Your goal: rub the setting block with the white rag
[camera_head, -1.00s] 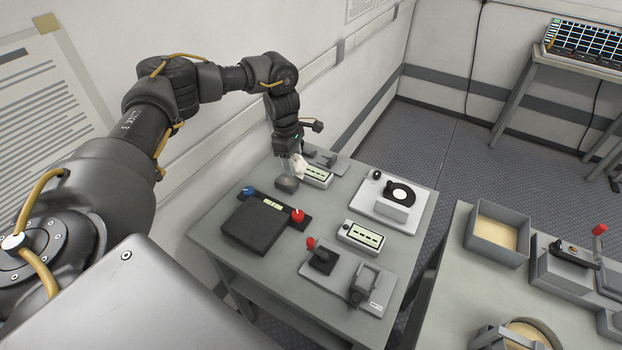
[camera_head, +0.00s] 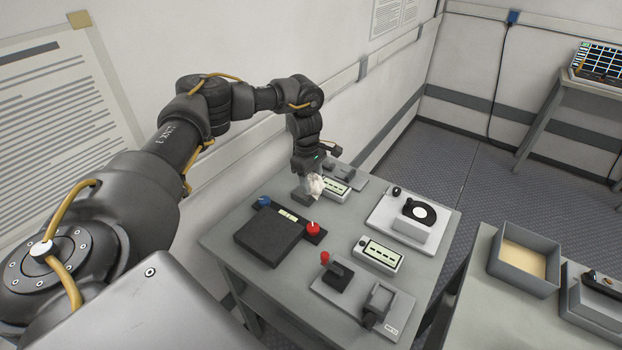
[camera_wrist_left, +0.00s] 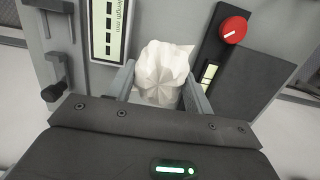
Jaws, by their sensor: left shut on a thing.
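My left gripper (camera_head: 305,196) is shut on the white rag (camera_head: 316,187), low over the back part of the grey table. In the left wrist view the crumpled rag (camera_wrist_left: 162,72) bulges out between the two grey fingers of the gripper (camera_wrist_left: 160,88). I cannot tell for certain which piece is the setting block. A grey block (camera_head: 409,231) sits on the white plate with a dial, and another grey block (camera_head: 377,300) stands on the front plate. Whatever lies directly under the rag is hidden. My right gripper is not in view.
An open-topped tray (camera_head: 524,262) stands on a second table.

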